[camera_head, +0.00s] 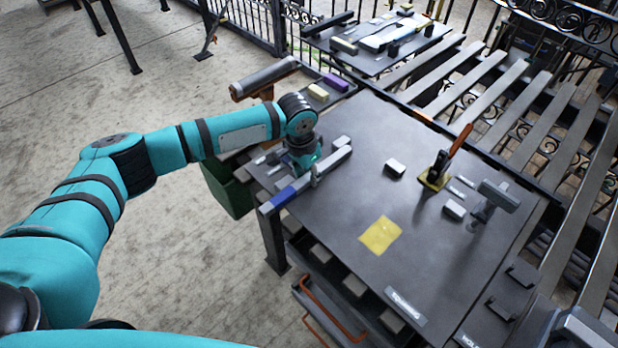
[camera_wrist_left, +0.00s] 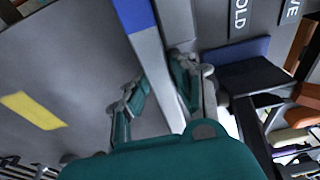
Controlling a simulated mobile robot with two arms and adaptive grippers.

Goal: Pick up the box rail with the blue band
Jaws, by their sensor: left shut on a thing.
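The box rail with the blue band (camera_head: 290,191) is a long grey bar near the left edge of the dark worktable (camera_head: 340,250). Its blue band is towards the near end. My left gripper (camera_head: 311,174) is over the rail's middle in the head view, partly hidden by my wrist. In the left wrist view, the rail (camera_wrist_left: 157,58) runs between the fingers of my left gripper (camera_wrist_left: 160,95), which are shut on it, with the blue band beyond the fingertips. I cannot tell whether the rail is clear of the tabletop. My right gripper is not in view.
A yellow square (camera_head: 380,235) and a white block (camera_head: 395,168) lie on the table. An orange-handled clamp (camera_head: 440,165) and a grey upright tool (camera_head: 492,203) stand at the right. A green bin (camera_head: 228,190) is beside the table's left edge. The table's middle is mostly clear.

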